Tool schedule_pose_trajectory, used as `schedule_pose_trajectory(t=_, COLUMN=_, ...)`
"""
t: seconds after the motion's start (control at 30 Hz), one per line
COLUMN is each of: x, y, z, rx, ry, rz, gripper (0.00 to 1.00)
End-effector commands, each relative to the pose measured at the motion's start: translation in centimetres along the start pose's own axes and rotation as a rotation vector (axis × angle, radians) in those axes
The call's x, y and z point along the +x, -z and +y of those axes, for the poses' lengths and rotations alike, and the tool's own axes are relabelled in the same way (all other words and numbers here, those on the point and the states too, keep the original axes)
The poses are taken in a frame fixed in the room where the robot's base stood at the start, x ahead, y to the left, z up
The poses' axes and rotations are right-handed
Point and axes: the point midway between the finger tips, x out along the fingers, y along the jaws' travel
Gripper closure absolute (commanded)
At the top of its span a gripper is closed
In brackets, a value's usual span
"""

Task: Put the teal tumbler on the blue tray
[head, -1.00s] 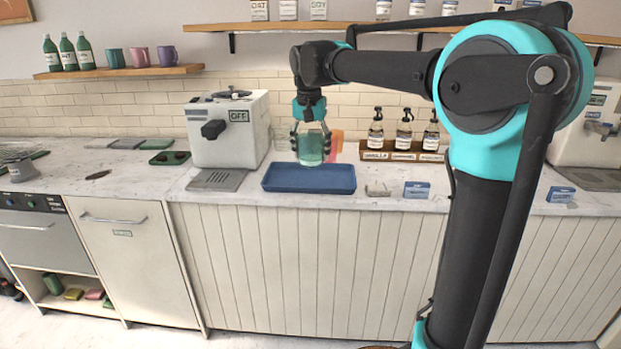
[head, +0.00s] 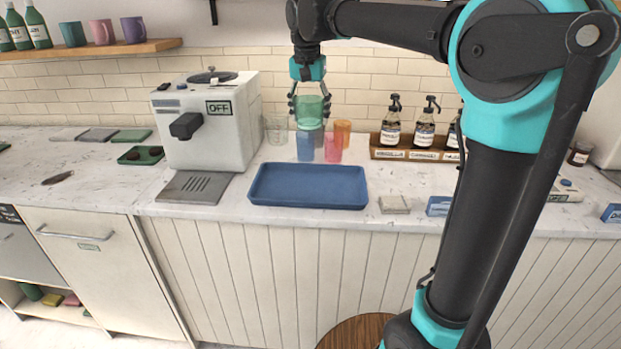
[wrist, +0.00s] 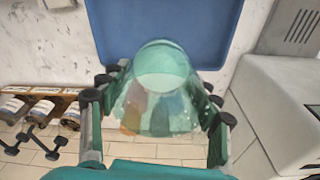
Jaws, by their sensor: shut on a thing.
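The teal tumbler (head: 309,112) is a see-through cup held upright in my gripper (head: 308,98). The fingers are shut around its sides. In the wrist view the tumbler (wrist: 160,95) fills the space between the fingertips of my gripper (wrist: 157,110). The blue tray (head: 262,198) lies flat and empty on the counter in the head view, lower in the picture than the tumbler. The tray (wrist: 165,20) also shows at the top of the wrist view, partly covered by the tumbler. The tumbler is clear of the tray.
Blue (head: 305,148), pink (head: 333,150), orange (head: 344,128) and clear (head: 275,130) tumblers stand behind the tray, close below my gripper. A coffee machine (head: 225,130) is left. A rack of syrup bottles (head: 400,154) is right.

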Motion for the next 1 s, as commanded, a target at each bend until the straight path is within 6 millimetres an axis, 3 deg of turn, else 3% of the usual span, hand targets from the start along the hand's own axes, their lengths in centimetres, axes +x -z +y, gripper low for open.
schedule_pose_trajectory(t=0.17, x=1.9, y=-0.2, z=0.0, rx=0.0, ry=0.0, rz=0.0, gripper=0.74)
schedule_pose_trajectory(t=0.7, x=13.9, y=-1.7, z=0.0, rx=0.0, ry=0.0, rz=0.0, gripper=0.74)
schedule_pose_trajectory(t=1.0, x=16.4, y=-2.0, z=0.0, rx=0.0, ry=0.0, rz=0.0, gripper=0.74)
